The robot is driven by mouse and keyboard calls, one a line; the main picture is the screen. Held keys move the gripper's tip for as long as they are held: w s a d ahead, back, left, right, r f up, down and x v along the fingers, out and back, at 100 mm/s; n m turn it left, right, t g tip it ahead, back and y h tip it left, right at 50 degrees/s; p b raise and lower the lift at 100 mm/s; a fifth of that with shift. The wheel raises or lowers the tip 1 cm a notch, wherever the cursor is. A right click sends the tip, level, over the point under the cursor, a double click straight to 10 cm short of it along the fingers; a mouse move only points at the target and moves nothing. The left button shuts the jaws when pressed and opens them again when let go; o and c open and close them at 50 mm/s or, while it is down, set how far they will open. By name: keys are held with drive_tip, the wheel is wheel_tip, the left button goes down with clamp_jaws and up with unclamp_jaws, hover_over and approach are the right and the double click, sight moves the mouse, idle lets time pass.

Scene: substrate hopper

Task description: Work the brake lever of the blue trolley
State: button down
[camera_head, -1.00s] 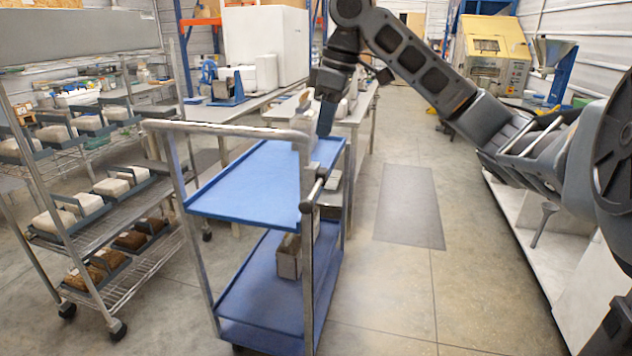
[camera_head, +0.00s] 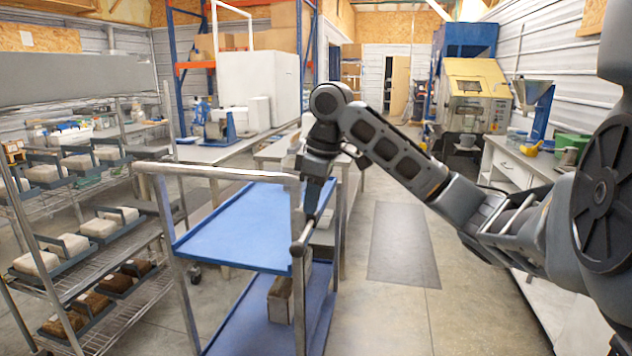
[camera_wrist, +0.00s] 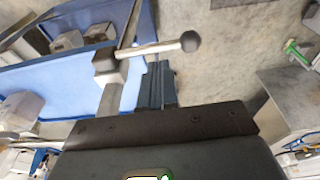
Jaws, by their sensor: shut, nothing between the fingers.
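The blue trolley (camera_head: 240,236) stands in front of me in the head view, with two blue shelves and a grey metal frame. In the wrist view the lever (camera_wrist: 150,48) is a pale rod ending in a dark ball knob, sticking out from the dark block. My gripper (camera_head: 311,214) points down at the lever's upper end in the head view. Its shut, empty fingers (camera_wrist: 157,85) show just below the rod in the wrist view; I cannot tell whether they touch it.
A wire rack (camera_head: 95,270) with bagged blocks stands left of the trolley. A box (camera_head: 281,298) sits on the trolley's lower shelf. A worktable (camera_head: 270,152) stands behind it. A grey mat (camera_head: 402,245) lies on open floor to the right, before a white counter (camera_head: 515,165).

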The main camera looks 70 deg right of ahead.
sight(305, 235)
drive_tip(key=f, duration=0.3)
drive_tip(key=w+f, duration=0.1)
drive_tip(key=f, duration=0.1)
drive_tip(key=shift+f, duration=0.4)
